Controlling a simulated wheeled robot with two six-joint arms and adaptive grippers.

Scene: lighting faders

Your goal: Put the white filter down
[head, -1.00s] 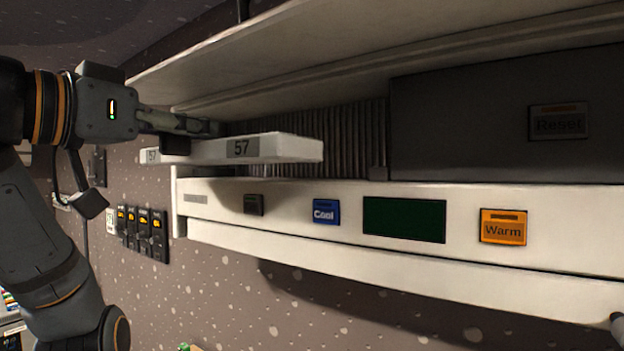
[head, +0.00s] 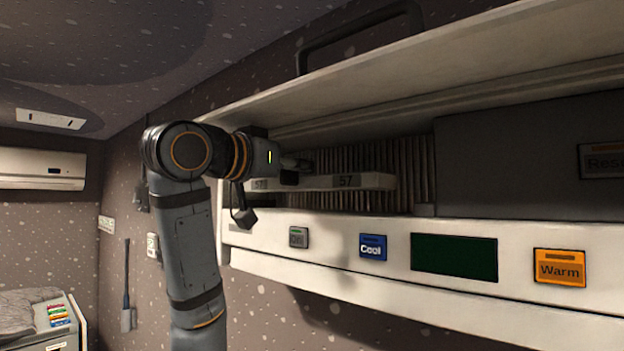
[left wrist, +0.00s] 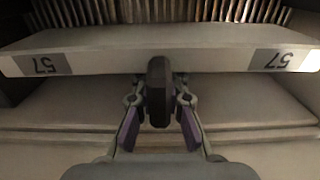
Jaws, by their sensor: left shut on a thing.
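The white filter (head: 365,181), a long flat bar marked 57 near each end, is in front of the dark fins inside the open white wall unit (head: 330,232). My left gripper (head: 299,163) reaches in from the left and is shut on it. In the left wrist view the filter (left wrist: 185,58) spans the picture, with its black grip (left wrist: 159,92) between the fingers of my left gripper (left wrist: 160,110). Whether the filter touches the unit's ledge is unclear. My right gripper is out of view.
The unit's raised white lid (head: 420,90) hangs above the filter. A grey panel (head: 510,160) fills the right of the opening.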

